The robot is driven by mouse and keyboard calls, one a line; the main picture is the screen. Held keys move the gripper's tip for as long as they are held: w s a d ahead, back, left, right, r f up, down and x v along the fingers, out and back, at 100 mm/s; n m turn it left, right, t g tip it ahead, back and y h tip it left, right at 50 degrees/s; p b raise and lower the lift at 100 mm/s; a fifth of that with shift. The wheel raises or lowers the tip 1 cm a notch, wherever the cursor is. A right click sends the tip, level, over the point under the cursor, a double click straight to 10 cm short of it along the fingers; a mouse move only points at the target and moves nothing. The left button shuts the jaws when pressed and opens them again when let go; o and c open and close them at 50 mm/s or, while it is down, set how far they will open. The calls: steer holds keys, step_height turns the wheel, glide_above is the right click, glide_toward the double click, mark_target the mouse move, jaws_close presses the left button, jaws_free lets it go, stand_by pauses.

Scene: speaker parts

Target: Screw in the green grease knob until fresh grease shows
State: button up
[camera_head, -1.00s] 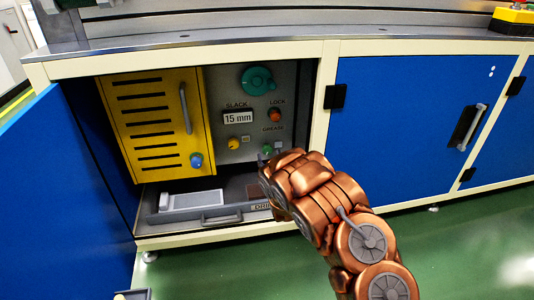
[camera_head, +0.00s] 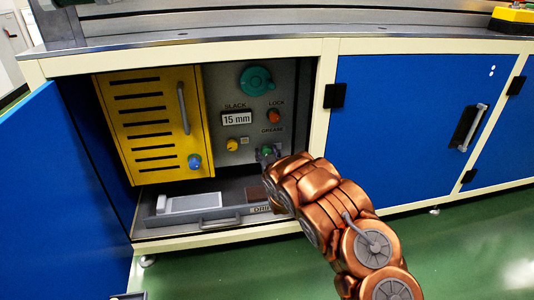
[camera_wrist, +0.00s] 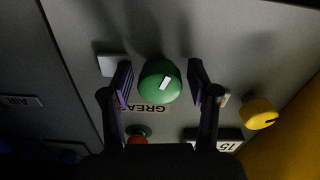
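The green grease knob (camera_head: 266,151) sits on the grey panel inside the open cabinet, under the GREASE label (camera_head: 272,130). In the wrist view the green knob (camera_wrist: 159,82) is round with a white mark, and it lies between my two fingers. My gripper (camera_wrist: 160,84) is open around the knob, with a gap on each side. In the head view my gripper (camera_head: 267,155) is at the knob, partly hidden by my copper arm. I cannot see any grease in either view.
A yellow knob (camera_head: 232,144), an orange lock knob (camera_head: 274,116), a teal handwheel (camera_head: 257,80) and a 15 mm display (camera_head: 237,118) are on the same panel. A yellow vented guard (camera_head: 154,122) stands at left. A drip tray (camera_head: 160,222) is below.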

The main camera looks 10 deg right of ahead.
steer(key=c, duration=0.9)
steer(key=m+p, duration=0.1)
steer(key=p, duration=0.1)
steer(key=shift+r+p, duration=0.15)
steer(key=shift+p, duration=0.25)
steer(key=m+p, duration=0.1)
steer(key=p, duration=0.1)
steer(key=shift+r+p, duration=0.15)
steer(key=shift+p, duration=0.2)
steer(key=m+p, duration=0.2)
steer(key=p, duration=0.2)
steer(key=m+p, duration=0.3)
steer(key=p, duration=0.3)
steer(key=shift+m, duration=0.4)
steer(key=shift+f+m+p, duration=0.2)
steer(key=shift+m+p, duration=0.2)
steer(key=shift+p, duration=0.45)
